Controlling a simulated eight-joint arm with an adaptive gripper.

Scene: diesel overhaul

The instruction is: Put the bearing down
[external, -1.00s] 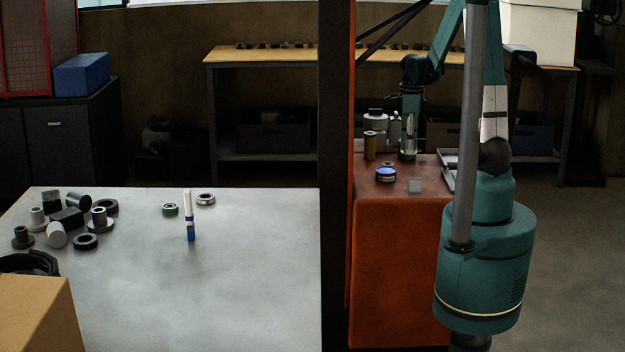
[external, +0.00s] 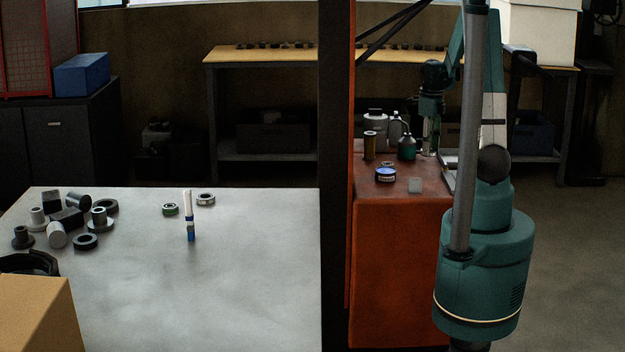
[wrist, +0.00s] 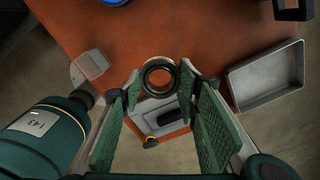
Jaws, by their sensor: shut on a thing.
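In the external view my gripper (external: 430,140) is over the far right part of the orange bench, near the tray, and the bearing cannot be made out there. How high the bearing is above the bench, I cannot tell.
A shallow grey metal tray (wrist: 266,77) lies right of my gripper.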

